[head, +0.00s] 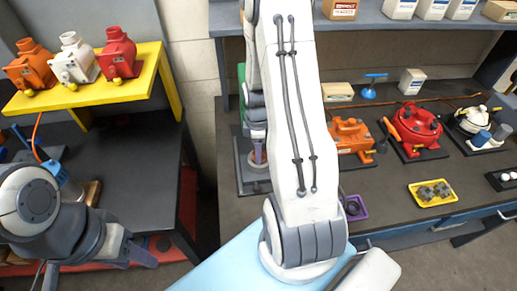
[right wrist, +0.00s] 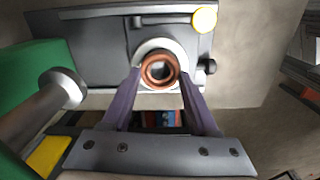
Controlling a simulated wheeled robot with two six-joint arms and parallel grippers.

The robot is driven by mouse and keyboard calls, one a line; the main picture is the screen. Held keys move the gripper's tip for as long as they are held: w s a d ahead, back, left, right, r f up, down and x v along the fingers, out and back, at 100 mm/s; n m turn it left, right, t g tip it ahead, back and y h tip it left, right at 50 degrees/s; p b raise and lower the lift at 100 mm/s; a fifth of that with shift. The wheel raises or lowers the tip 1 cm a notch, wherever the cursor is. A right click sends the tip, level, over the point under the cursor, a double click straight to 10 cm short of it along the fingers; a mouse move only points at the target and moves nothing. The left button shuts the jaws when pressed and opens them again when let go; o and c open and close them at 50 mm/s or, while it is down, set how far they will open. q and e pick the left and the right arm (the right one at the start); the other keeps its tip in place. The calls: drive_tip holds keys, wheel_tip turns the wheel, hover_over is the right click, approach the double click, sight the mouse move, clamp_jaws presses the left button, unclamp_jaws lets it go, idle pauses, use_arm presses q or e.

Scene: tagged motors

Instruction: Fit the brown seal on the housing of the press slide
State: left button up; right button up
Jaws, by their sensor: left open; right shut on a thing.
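The brown seal (right wrist: 160,70) is a ring held between the fingertips of my right gripper (right wrist: 160,78) in the right wrist view. It lies in front of the pale round collar of the grey housing (right wrist: 182,36), roughly centred on it. I cannot tell whether seal and collar touch. The green press column (right wrist: 25,85) and a grey cylinder (right wrist: 62,90) are at the left. In the head view the press (head: 240,165) is partly hidden behind my right arm, and the seal cannot be made out. My left gripper (head: 140,262) is open and empty at the lower left, far from the press.
A yellow shelf (head: 150,75) at the left carries orange, white and red motors. On the bench right of my arm are an orange motor (head: 350,135), a red motor (head: 415,123), a white one (head: 475,118) and a yellow tray (head: 422,203). Boxes line the upper shelf.

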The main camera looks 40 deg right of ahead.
drive_tip(key=shift+f, duration=0.4)
drive_tip(key=o, duration=1.4)
drive_tip(key=shift+r, duration=0.1)
wheel_tip(320, 180, up, 6)
drive_tip(key=p, duration=0.5)
